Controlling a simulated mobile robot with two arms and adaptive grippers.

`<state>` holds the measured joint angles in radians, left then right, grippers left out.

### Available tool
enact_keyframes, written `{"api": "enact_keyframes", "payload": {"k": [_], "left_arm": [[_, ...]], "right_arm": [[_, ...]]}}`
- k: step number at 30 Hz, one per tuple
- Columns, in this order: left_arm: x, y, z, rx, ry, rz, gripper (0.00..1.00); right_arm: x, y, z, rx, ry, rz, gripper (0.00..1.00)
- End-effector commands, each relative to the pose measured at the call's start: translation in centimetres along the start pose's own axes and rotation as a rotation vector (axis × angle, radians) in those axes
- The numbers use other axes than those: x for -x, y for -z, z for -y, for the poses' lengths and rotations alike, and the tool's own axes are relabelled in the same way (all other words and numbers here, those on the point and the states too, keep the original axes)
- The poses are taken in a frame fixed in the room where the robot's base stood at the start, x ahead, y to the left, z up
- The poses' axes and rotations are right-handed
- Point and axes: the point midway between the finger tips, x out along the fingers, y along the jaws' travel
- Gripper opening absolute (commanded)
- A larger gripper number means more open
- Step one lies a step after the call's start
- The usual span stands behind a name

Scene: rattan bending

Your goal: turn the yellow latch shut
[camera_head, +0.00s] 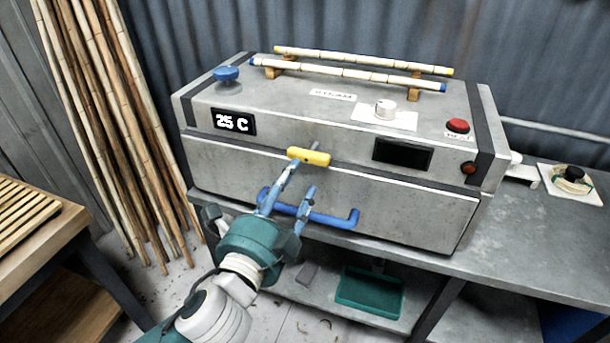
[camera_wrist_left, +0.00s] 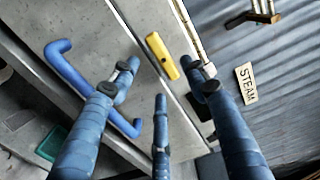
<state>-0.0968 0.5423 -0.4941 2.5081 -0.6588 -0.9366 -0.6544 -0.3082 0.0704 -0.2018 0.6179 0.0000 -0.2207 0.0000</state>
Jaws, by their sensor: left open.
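The yellow latch (camera_head: 309,157) is a short bar on the front of the grey steam box (camera_head: 225,155), lying nearly level at the seam between lid and body. It also shows in the left wrist view (camera_wrist_left: 162,56), just beyond and between the fingertips. My left gripper (camera_head: 299,178) is open, its blue fingers pointing up at the box front. My right gripper is not in view.
A blue handle (camera_head: 341,219) sticks out below the latch, partly behind my left gripper. On the box top are a blue knob (camera_head: 226,74), a white dial (camera_head: 385,109), a red button (camera_head: 457,126) and two rattan poles (camera_head: 345,74). A green tray (camera_head: 369,291) sits below.

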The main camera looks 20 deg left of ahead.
Motion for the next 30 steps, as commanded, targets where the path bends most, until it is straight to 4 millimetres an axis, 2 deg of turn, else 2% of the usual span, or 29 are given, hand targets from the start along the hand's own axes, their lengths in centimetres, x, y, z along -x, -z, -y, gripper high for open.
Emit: {"api": "enact_keyframes", "payload": {"k": [1, 3, 4, 6, 12, 24, 30], "left_arm": [[-0.7, 0.0, -0.6, -0.001, 0.008, -0.001, 0.46], [-1.4, 0.1, -0.5, -0.004, 0.006, -0.005, 0.46], [-2.1, 0.1, 0.0, -0.005, 0.004, -0.002, 0.46], [-3.4, 0.1, 0.0, -0.005, 0.001, -0.002, 0.46], [-5.8, 0.1, 0.1, -0.003, -0.002, -0.003, 0.46], [-6.5, 0.1, -0.1, -0.002, -0.003, -0.004, 0.46], [-6.5, 0.1, -0.1, -0.002, -0.003, -0.004, 0.06]], "right_arm": [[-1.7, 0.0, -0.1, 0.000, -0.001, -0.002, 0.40], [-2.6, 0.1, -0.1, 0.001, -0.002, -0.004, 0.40], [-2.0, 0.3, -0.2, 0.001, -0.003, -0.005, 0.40], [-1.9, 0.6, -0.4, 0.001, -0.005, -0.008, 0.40], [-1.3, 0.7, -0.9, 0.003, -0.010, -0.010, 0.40], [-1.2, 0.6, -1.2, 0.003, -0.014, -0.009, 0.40], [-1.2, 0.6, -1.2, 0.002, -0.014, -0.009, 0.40]]}}
